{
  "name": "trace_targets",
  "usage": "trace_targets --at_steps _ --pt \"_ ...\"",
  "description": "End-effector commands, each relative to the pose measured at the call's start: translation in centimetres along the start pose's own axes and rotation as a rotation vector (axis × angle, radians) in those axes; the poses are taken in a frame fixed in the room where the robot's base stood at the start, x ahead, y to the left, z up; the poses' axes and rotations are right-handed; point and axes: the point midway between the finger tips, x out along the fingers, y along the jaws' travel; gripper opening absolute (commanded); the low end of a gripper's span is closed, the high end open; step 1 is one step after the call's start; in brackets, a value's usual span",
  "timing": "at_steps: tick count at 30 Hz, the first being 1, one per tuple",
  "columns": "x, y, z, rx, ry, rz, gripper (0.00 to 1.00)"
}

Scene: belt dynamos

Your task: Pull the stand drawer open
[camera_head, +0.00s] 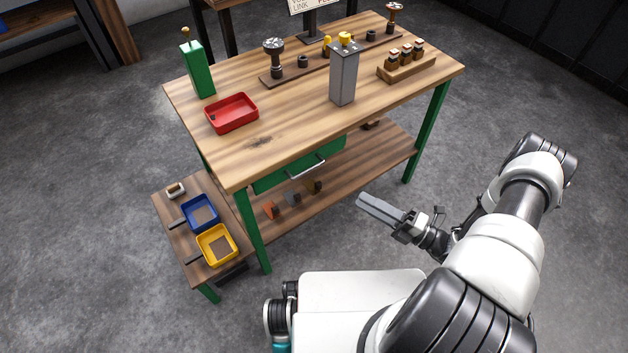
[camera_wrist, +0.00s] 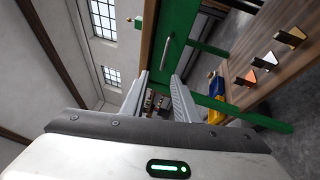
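The green drawer (camera_head: 270,180) sits under the near edge of the wooden-topped workbench and looks closed. Its silver bar handle (camera_head: 307,167) is on the front. In the wrist view the green drawer front (camera_wrist: 182,22) appears turned on its side, with the handle (camera_wrist: 166,52) just beyond the fingertips. My gripper (camera_head: 362,203) is in front of the bench, lower right of the handle and apart from it. In the wrist view my gripper (camera_wrist: 160,80) has its two fingers apart with nothing between them.
A lower side table (camera_head: 172,222) at left holds blue and yellow trays. A green leg (camera_head: 252,228) stands left of the drawer. The floor in front is clear.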

Motion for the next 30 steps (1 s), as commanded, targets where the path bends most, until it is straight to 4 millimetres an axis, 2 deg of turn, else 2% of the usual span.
trace_targets --at_steps 1,3,8,24,30 --pt "-0.3 -1.0 -0.3 0.025 -0.027 0.008 0.28" --pt "-0.3 -1.4 -0.4 0.046 -0.046 0.013 0.28" --pt "1.3 -1.5 -0.4 0.053 -0.050 0.016 0.28" --pt "12.7 -1.4 0.1 0.050 -0.046 0.014 0.28" --pt "15.6 -1.4 0.3 0.049 -0.047 0.013 0.28"
